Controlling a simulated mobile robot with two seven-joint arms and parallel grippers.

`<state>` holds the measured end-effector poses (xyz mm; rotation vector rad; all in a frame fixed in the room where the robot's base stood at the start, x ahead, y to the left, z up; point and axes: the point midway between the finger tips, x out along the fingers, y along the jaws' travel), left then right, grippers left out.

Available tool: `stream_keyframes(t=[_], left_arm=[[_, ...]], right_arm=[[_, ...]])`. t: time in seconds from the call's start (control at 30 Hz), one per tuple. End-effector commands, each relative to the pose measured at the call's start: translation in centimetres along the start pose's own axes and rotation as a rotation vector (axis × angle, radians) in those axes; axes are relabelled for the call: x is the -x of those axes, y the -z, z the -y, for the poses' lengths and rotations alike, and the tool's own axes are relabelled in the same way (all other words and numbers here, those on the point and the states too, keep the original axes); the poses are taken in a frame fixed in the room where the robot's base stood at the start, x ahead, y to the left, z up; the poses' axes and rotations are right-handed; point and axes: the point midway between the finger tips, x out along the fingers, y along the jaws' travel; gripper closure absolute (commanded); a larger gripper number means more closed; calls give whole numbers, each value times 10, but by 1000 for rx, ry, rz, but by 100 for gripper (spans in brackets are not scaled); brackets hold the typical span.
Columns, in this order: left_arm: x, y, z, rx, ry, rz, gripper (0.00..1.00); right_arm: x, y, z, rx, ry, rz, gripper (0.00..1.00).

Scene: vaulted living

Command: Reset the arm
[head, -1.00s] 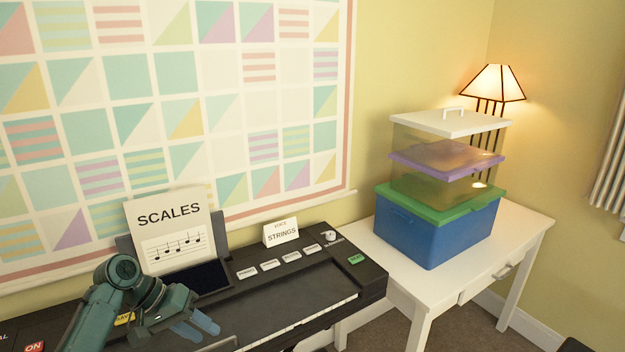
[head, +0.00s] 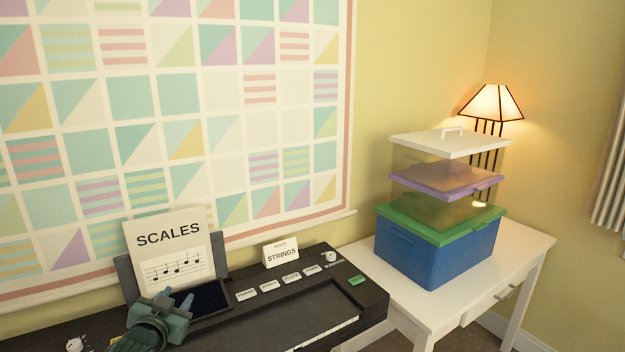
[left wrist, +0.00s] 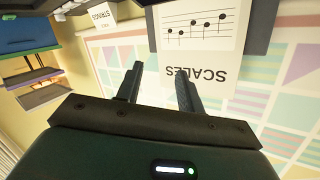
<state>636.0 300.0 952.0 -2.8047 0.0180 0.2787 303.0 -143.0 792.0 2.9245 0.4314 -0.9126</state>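My left gripper (head: 178,295) is at the lower left of the head view, in front of the black keyboard (head: 300,310) and the SCALES sheet (head: 170,240). Its fingers point up and away from me. In the left wrist view, the two dark fingers of my left gripper (left wrist: 159,72) stand apart with nothing between them. The SCALES sheet (left wrist: 200,45) shows upside down beyond them. My right gripper is in neither view.
A STRINGS card (head: 281,253) stands on the keyboard. To the right, a white table (head: 400,310) bears a blue bin with a green lid (head: 435,250) and clear boxes stacked on it. A lit lamp (head: 492,103) is behind. A patterned hanging (head: 230,110) covers the wall.

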Motion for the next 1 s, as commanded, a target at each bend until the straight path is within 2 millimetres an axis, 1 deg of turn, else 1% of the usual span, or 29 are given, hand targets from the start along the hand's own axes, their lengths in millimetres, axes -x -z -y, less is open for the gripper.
stream_keyframes(t=[0.03, 0.07, 0.1, 0.17, 0.2, 0.27, 0.3, 0.37, 0.4, 0.5, 0.6, 0.7, 0.73, 0.8, 1.0], left_arm=[[15, -22, -22, 7, -34, 28, 62], [24, -34, -34, 11, -52, 42, 62], [38, -49, -50, 18, -78, 61, 62], [64, -72, -76, 33, -120, 94, 62], [83, -87, -94, 46, -148, 117, 62], [116, -108, -120, 68, -191, 154, 62], [138, -120, -136, 86, -219, 179, 62], [173, -136, -157, 114, -255, 217, 62], [195, -143, -169, 133, -277, 240, 62], [242, -155, -192, 177, -317, 290, 62], [275, -160, -205, 212, -341, 327, 62], [293, -161, -211, 231, -353, 347, 62], [295, -161, -212, 234, -355, 349, 62], [299, -162, -214, 238, -358, 354, 62], [299, -162, -214, 238, -358, 354, 62]], right_arm=[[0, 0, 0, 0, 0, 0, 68], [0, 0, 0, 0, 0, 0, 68], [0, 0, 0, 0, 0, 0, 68], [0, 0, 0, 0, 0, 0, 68], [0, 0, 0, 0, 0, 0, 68], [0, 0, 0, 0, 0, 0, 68], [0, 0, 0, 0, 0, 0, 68], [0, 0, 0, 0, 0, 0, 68], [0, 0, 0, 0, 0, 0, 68], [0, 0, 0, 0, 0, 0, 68], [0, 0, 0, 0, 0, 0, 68], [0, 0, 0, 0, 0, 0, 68], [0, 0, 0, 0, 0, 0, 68], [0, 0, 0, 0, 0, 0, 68], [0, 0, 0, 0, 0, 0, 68]])
